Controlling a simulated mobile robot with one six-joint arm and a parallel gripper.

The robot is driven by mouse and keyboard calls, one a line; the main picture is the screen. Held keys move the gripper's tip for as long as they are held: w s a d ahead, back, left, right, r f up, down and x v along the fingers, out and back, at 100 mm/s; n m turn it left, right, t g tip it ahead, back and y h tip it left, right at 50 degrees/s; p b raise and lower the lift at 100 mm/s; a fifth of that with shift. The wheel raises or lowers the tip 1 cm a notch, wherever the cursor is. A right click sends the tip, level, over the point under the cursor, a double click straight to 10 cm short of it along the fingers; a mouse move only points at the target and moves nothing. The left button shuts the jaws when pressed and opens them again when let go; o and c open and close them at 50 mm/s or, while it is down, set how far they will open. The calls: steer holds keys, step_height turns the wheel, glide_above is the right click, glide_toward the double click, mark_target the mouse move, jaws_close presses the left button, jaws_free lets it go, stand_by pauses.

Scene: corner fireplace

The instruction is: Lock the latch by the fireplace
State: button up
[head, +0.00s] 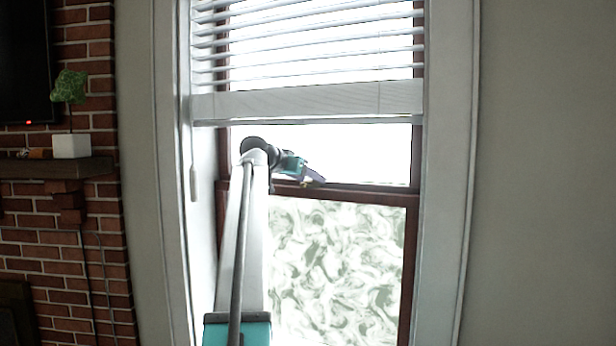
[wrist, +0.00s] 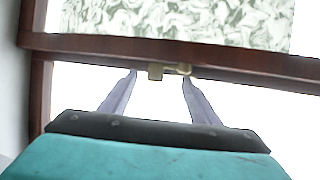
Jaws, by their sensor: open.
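The latch (wrist: 156,71) is a small brass-coloured piece on the dark red-brown window rail in the wrist view. A small lever (wrist: 181,69) sticks out on its right side. My gripper (wrist: 160,76) is open, with one finger on each side of the latch. The left fingertip lies left of the latch and the right fingertip lies close to the lever's right end; whether they touch is unclear. In the head view my gripper (head: 314,181) is at the window's middle rail (head: 362,187), and the latch is mostly hidden there.
White blinds (head: 305,104) hang above my arm, with a pull cord (head: 193,183) at the left. The lower window pane (head: 345,255) shows a mottled green-white pattern. Left of the window are a brick wall (head: 65,262), a mantel (head: 45,169) and a potted plant (head: 70,145).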

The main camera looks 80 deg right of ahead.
steer(key=shift+s+d+f, duration=0.1)
steer(key=shift+d, duration=0.1)
steer(key=c, duration=1)
steer(key=shift+c, duration=0.2)
steer(key=shift+s, duration=0.1)
steer(key=shift+s+n+t, duration=0.15)
steer(key=shift+n+t, duration=0.35)
steer(key=shift+t, duration=0.1)
steer(key=shift+s+d+n+t+h, duration=0.15)
steer(key=shift+n+t+h, duration=0.35)
steer(key=shift+n+t, duration=0.2)
